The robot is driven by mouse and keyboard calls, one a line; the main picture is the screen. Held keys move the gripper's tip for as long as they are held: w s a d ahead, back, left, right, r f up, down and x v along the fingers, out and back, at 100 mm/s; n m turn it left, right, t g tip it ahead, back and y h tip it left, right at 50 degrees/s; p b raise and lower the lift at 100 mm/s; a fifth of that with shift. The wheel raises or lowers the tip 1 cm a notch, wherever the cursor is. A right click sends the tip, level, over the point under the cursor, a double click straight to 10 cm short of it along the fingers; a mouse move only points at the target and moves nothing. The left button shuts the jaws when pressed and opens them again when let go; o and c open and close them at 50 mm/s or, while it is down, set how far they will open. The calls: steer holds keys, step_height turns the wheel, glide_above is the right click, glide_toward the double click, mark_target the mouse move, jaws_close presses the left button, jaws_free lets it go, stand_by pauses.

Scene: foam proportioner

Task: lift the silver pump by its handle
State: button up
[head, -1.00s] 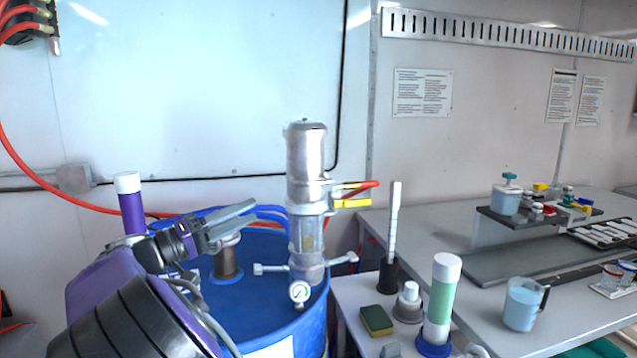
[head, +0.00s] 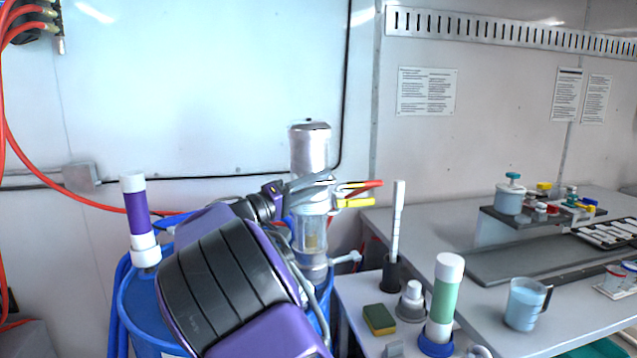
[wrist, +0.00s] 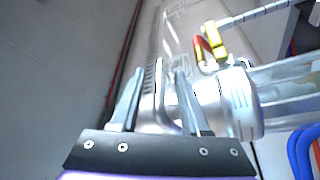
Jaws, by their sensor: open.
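My gripper (head: 326,180) is at the pump's middle, just below the smooth upper cylinder. In the wrist view the open fingers of my gripper (wrist: 158,95) lie close against the pump's metal body (wrist: 238,105), with a strip of silver metal between them. I cannot tell whether this strip is the handle or whether the fingers touch it.
Red (head: 362,184) and yellow (head: 356,202) levers stick out right of the pump, close to the fingers. A purple-and-white cylinder (head: 138,215) stands at left. The side table holds a green-and-white cylinder (head: 443,300), a sponge (head: 379,319) and a white rod (head: 397,215).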

steer(key=shift+w+d, duration=0.1)
steer(key=shift+d, duration=0.1)
steer(key=shift+c, duration=0.2)
jaws_close()
stand_by(1.1)
steer(key=shift+r, duration=0.15)
